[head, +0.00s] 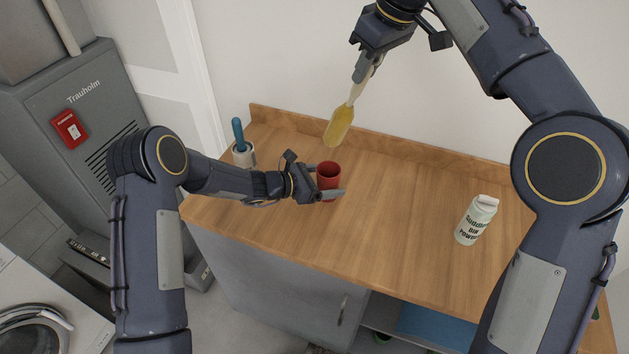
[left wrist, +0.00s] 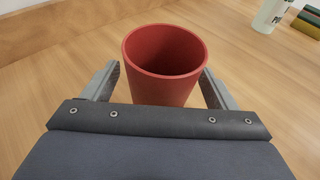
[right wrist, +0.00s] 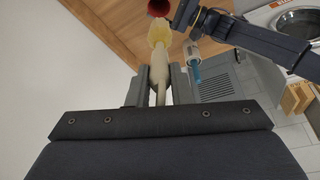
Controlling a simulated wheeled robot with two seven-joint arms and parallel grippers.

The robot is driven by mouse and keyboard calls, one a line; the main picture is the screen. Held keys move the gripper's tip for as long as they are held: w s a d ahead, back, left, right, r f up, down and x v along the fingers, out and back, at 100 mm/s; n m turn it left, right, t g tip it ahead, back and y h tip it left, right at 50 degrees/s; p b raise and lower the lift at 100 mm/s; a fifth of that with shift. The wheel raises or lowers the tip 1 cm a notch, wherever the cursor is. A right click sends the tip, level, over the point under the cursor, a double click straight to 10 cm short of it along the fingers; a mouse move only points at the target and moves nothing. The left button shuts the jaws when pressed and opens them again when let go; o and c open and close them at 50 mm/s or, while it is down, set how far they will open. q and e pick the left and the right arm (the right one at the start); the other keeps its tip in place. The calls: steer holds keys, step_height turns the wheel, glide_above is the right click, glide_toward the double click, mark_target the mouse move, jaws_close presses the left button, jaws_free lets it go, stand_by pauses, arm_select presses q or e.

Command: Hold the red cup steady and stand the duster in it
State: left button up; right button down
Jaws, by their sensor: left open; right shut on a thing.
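The red cup (head: 328,176) stands upright on the wooden counter (head: 400,210). My left gripper (head: 335,188) is open, with its fingers on either side of the cup. In the left wrist view the cup (left wrist: 163,62) sits between the two fingers with small gaps, and its visible inside looks empty. My right gripper (head: 363,72) is shut on the pale handle of the duster (head: 340,124). The duster hangs with its yellow head down, above and behind the cup. In the right wrist view the duster (right wrist: 159,45) points towards the cup (right wrist: 158,7).
A white bottle of powder (head: 476,220) stands on the counter at the right. A pale container with a blue-handled thing (head: 239,135) stands at the back left, close to my left forearm. A raised wooden edge runs along the wall. The middle of the counter is clear.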

arm_select(q)
steer(key=shift+w+d, duration=0.1)
steer(key=shift+d, duration=0.1)
steer(key=shift+c, duration=0.4)
stand_by(0.5)
steer(key=c, duration=1)
stand_by(0.5)
